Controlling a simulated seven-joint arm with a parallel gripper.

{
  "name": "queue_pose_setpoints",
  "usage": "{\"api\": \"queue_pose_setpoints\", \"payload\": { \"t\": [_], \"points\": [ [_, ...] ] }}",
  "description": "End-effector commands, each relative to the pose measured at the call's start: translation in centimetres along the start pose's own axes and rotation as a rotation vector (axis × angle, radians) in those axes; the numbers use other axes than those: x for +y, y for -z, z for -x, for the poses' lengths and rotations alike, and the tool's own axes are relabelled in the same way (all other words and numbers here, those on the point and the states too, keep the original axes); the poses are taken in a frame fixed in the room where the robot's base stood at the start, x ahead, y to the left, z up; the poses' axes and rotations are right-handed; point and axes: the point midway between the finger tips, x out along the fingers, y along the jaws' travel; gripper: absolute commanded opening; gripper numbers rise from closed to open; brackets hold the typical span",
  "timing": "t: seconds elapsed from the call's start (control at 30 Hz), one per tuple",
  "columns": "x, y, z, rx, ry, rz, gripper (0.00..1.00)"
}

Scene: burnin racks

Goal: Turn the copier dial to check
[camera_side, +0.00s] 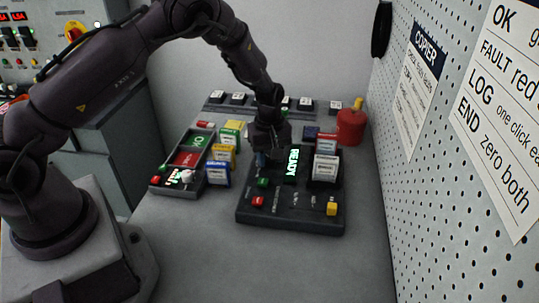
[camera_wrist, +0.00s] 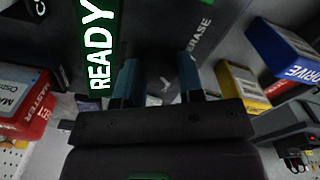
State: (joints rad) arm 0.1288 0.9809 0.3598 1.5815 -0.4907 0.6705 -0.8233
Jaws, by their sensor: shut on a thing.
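The copier (camera_side: 285,222) is a dark box on the grey bench, with a lit green READY screen (camera_side: 291,164). The screen also shows in the wrist view (camera_wrist: 101,45). My gripper (camera_side: 266,157) points down at the copier's far left part, left of the screen. In the wrist view my gripper (camera_wrist: 159,82) has its two blue-grey fingers on either side of the dark dial (camera_wrist: 160,74), shut on it. A pale mark shows between the fingers. The label ERASE lies beside the right finger. A label starting with C is cut off at top left. The side view hides the dial.
Red (camera_side: 257,202), green and yellow (camera_side: 331,209) buttons sit on the copier's near part. A left tray (camera_side: 157,187) and a red can (camera_side: 350,127) stand nearby. The near bench is clear.

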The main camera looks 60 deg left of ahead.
Motion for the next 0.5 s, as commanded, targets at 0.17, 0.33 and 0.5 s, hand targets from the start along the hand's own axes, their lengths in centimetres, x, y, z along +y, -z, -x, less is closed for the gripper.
{"api": "queue_pose_setpoints", "payload": {
  "t": [0.17, 0.33, 0.5],
  "points": [
    [0.01, 0.12, 0.0, 0.002, -0.002, -0.078, 0.12],
    [0.03, 0.07, -0.01, 0.002, -0.002, -0.12, 0.12],
    [0.03, 0.07, -0.02, 0.002, -0.002, -0.135, 0.12]
  ]
}}
